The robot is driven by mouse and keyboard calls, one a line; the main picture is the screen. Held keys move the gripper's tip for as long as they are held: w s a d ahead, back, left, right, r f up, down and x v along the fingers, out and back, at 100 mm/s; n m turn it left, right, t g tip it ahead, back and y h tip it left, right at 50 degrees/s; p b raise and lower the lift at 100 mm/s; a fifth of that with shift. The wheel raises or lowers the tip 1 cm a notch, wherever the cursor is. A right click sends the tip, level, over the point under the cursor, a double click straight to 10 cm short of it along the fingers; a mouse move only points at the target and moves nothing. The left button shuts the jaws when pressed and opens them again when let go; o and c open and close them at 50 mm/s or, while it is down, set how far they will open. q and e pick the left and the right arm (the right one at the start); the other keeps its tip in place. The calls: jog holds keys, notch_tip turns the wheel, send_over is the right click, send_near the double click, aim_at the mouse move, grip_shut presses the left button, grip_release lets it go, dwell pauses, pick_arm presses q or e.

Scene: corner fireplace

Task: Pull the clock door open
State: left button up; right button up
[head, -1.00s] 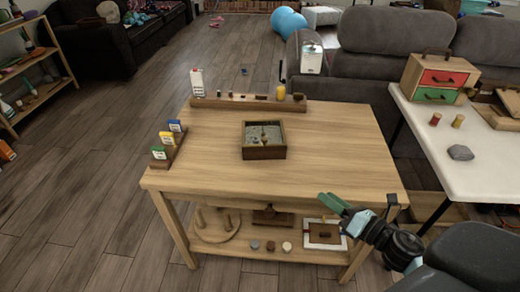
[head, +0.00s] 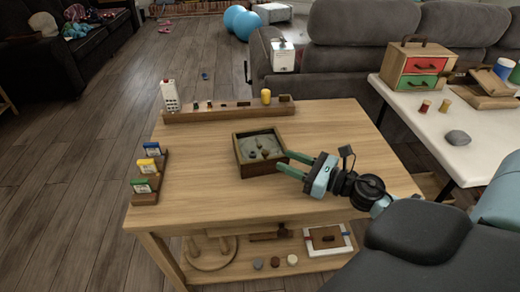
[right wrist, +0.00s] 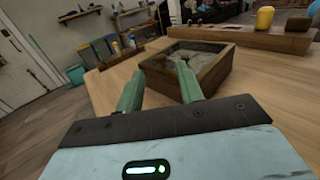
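The clock looks like a square wooden box (head: 262,168) lying on the table, with a greyish, glassy top face and small knob-like details; in the right wrist view the box (right wrist: 215,72) is just ahead of the fingers. I cannot make out the door's edge or hinge, and it appears closed. My right gripper (head: 283,160) is open and empty, its green fingertips close to the box's right side. In the right wrist view the two fingers (right wrist: 160,70) are apart; whether a tip touches the box I cannot tell. My left gripper is not in view.
The wooden table (head: 215,190) has bare room around the box. A rail (head: 230,111) with small objects and a yellow cylinder runs along the back. A card holder (head: 148,180) stands at the left edge. A white table (head: 485,125) with a drawer box (head: 415,68) is at right.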

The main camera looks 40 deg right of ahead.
aim_at(268, 154)
jog(key=shift+p+x, duration=0.65)
jog(key=shift+x, duration=3.3)
grip_shut()
